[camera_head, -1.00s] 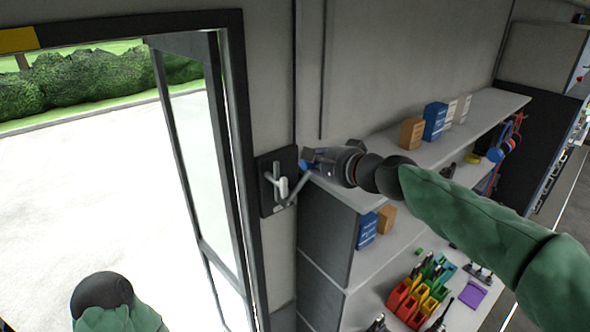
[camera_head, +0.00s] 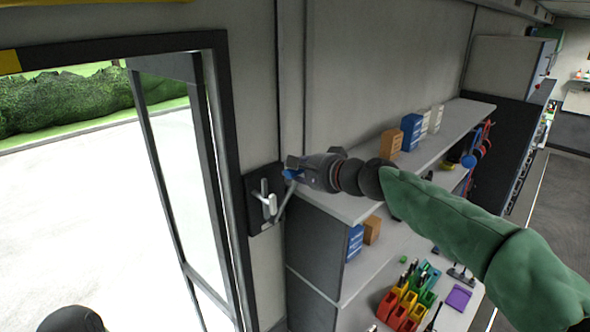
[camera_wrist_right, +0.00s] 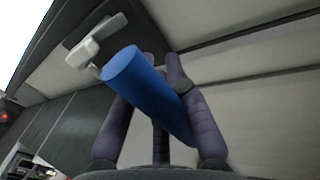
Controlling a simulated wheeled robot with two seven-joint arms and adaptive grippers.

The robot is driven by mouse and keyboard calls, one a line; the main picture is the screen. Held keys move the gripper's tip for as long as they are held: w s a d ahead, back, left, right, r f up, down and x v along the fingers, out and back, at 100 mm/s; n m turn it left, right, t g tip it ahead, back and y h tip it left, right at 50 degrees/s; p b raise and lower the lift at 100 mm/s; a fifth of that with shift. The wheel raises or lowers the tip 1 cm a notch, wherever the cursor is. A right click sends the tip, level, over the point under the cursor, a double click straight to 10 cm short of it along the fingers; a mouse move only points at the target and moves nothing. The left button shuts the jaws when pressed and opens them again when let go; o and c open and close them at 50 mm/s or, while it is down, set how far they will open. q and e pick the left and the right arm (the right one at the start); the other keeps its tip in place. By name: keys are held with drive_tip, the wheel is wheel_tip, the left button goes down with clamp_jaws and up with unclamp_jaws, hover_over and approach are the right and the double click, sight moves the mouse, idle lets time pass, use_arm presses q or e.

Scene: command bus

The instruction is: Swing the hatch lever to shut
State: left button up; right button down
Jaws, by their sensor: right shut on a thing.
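The hatch lever is a grey rod (camera_head: 285,203) with a blue cylindrical grip, mounted on a dark plate (camera_head: 255,216) with a white handle-like fitting (camera_head: 267,200), on the wall right of the open doorway. The rod slants up and right from the plate. My right gripper (camera_head: 294,170) is at its upper end, shut on the blue grip. My left gripper is out of view.
A glazed door panel (camera_head: 170,165) stands open at the doorway. A shelf unit (camera_head: 315,245) is close right of the lever, under my right forearm. It carries boxes (camera_head: 391,144) and coloured bins (camera_head: 405,300). A bare wall (camera_head: 370,70) is behind.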

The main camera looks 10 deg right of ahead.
drive_tip(key=shift+s+a+f, duration=0.1)
drive_tip(key=shift+a+f, duration=0.15)
drive_tip(key=shift+f, duration=0.05)
idle(0.5)
drive_tip(key=c, duration=1.1)
unclamp_jaws()
drive_tip(key=shift+s+d+r, duration=0.1)
drive_tip(key=shift+d+r, duration=0.1)
drive_tip(key=shift+r, duration=0.05)
drive_tip(key=v, duration=1.1)
drive_tip(key=shift+s+a, duration=0.15)
drive_tip(key=shift+s, duration=0.05)
drive_tip(key=shift+c, duration=0.4)
